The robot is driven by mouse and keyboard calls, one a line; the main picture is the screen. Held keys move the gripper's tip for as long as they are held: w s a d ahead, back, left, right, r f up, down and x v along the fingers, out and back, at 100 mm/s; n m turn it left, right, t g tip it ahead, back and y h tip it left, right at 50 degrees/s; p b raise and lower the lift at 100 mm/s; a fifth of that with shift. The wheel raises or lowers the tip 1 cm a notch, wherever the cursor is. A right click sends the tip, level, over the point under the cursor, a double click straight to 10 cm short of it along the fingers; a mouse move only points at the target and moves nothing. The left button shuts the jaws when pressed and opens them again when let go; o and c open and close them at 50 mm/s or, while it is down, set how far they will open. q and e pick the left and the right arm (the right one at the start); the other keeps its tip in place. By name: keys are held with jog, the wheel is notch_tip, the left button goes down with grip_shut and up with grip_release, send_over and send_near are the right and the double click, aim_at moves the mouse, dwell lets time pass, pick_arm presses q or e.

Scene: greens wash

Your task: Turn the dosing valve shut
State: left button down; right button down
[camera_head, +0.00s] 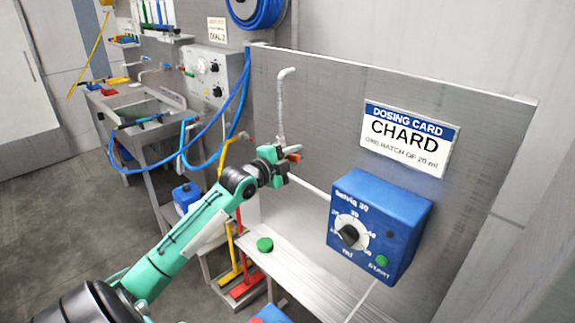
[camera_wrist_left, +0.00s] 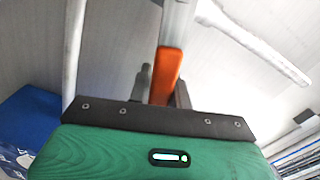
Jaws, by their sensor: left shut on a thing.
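The dosing valve's orange lever (camera_head: 292,150) shows beside my left gripper (camera_head: 281,168) at the foot of the grey upright pipe (camera_head: 281,105). In the left wrist view the orange lever (camera_wrist_left: 166,75) stands between the dark fingers of my left gripper (camera_wrist_left: 164,88), which is shut on it. The lever's pivot and its exact angle to the pipe are partly hidden by the gripper. My right gripper is not in view.
A blue dosing box (camera_head: 378,222) with a dial and green START button hangs right of the valve, under a CHARD dosing card (camera_head: 408,138). A green round object (camera_head: 265,244) is on the bench below. A sink (camera_head: 140,105) and blue hose (camera_head: 215,125) are at the left.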

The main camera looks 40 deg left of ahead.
pick_arm(q)
jog(key=shift+f+m+b, duration=0.4)
jog(key=shift+f, duration=0.1)
jog(key=shift+d+f+m+b, duration=0.15)
jog(key=shift+f+m+b, duration=0.35)
jog(key=shift+m+b, duration=0.3)
jog(key=shift+f+m+b, duration=0.25)
jog(key=shift+m+b, duration=0.05)
jog(key=shift+m, duration=0.2)
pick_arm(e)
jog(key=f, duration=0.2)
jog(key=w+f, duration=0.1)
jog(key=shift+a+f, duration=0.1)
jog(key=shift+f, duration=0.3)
pick_arm(q)
jog(key=c, duration=1.3)
grip_release()
jog(key=shift+w, duration=0.1)
